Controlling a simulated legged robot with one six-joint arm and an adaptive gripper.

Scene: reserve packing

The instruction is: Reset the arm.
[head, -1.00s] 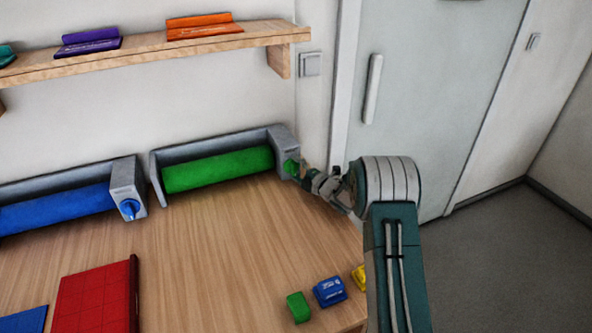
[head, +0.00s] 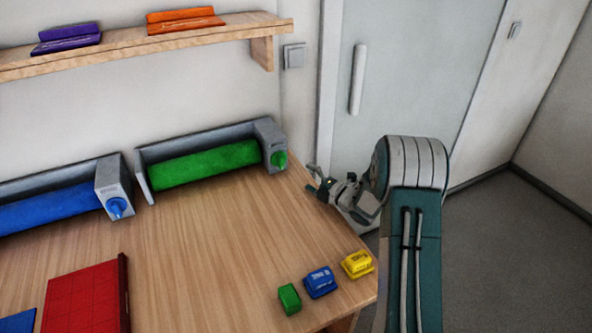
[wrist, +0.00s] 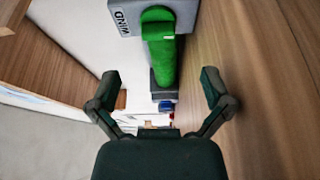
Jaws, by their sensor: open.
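My gripper (head: 317,181) is open and empty at the right edge of the table, in front of the grey door. It is a short way right of the green knob (head: 280,159) on the end of the grey holder with the green roll (head: 205,164), and apart from it. In the wrist view, the open fingers (wrist: 160,92) stand wide apart. The green knob (wrist: 158,22) and the grey end block (wrist: 120,14) marked "WIND" show beyond them.
A second holder with a blue roll (head: 48,211) stands to the left. Green (head: 289,299), blue (head: 320,282) and yellow (head: 357,264) blocks lie at the table's front right. A red folder (head: 85,298) lies front left. The middle of the table (head: 200,250) is clear. A shelf (head: 130,45) hangs above.

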